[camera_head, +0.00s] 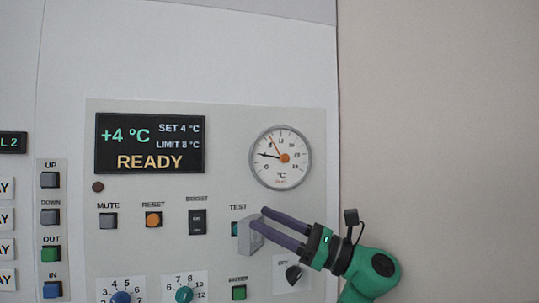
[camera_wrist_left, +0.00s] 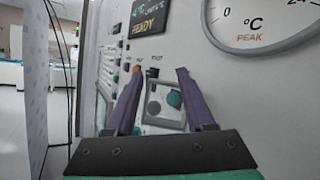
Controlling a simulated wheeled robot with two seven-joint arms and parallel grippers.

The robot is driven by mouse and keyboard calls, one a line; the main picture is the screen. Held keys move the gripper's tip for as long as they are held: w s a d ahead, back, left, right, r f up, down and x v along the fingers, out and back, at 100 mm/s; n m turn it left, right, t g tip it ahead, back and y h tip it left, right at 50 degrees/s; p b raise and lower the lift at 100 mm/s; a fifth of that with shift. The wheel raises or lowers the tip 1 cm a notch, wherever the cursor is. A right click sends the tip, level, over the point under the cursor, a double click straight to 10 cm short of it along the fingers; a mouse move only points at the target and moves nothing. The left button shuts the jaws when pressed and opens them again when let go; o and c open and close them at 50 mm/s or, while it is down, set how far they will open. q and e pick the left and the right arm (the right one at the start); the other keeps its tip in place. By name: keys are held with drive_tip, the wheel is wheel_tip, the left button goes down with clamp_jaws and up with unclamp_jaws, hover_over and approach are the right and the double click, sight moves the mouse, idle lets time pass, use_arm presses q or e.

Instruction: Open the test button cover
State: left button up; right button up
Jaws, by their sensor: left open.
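The TEST button (camera_head: 235,229) is teal and sits under the TEST label on the grey panel. The clear, boxy test button cover (camera_head: 250,238) stands out from the panel just right of the button and partly overlaps it. My left gripper (camera_head: 258,217) is open, its two purple fingers reaching in from the right to the cover. In the wrist view the clear square cover (camera_wrist_left: 150,91) shows between the open fingers (camera_wrist_left: 159,70), with a teal round button (camera_wrist_left: 174,99) seen through it. I cannot tell whether the fingers touch the cover. My right gripper is not in view.
A round gauge (camera_head: 280,157) is above the gripper, and a READY display (camera_head: 150,143) is at upper left. The RESET button (camera_head: 153,219), BOOST switch (camera_head: 197,222) and a green button (camera_head: 239,292) are nearby. A bare wall (camera_head: 440,120) lies to the right.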

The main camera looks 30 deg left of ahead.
use_arm(q)
wheel_tip(320, 180, up, 16)
drive_tip(key=shift+f+p, duration=0.1)
drive_tip(key=shift+p, duration=1.1)
